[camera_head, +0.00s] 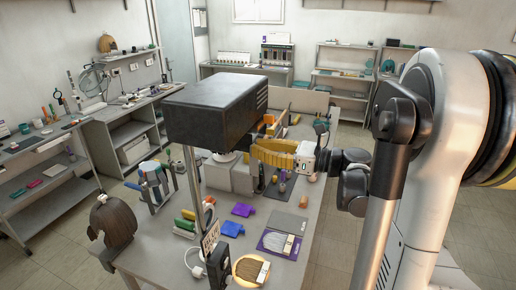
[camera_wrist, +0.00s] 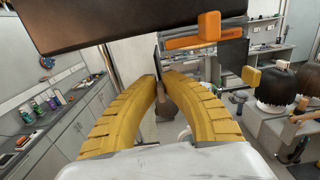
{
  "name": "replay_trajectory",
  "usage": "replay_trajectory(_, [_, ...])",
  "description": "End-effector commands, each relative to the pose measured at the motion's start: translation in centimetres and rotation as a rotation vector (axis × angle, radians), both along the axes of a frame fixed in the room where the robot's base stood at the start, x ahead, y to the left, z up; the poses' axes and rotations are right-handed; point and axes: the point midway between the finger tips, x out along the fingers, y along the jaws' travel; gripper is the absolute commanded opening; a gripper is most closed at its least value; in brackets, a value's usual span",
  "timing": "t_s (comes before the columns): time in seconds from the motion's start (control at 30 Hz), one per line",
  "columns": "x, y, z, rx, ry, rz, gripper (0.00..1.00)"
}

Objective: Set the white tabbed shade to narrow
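My gripper (camera_head: 254,150) reaches left over the workbench, beside the large black box-shaped housing. In the wrist view its two yellow ribbed fingers (camera_wrist: 161,78) arch inward, their tips close together with a narrow gap. A thin dark edge shows at the gap, and I cannot tell whether the fingers touch it. I cannot clearly pick out a white tabbed shade in either view. In the wrist view an orange tab (camera_wrist: 209,26) stands on a grey and orange slotted part, and a yellow tab (camera_wrist: 252,77) is lower right.
The black housing (camera_head: 217,108) stands over the workbench (camera_head: 190,258) on a thin post and fills the wrist view's upper left. Pale grey blocks (camera_head: 218,176) sit under it. A purple item (camera_head: 243,210), a blue item (camera_head: 232,229) and brushes lie on the bench front.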

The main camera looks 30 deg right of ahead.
Motion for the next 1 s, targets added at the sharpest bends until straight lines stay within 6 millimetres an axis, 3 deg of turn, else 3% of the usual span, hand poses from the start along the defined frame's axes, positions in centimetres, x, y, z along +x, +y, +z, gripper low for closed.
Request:
replay_trajectory(0.43, [0.2, -0.2, 0.0, -0.047, -0.038, 0.000, 0.00])
replay_trajectory(1.0, [1.0, -1.2, 0.3, -0.342, -0.268, 0.000, 0.00])
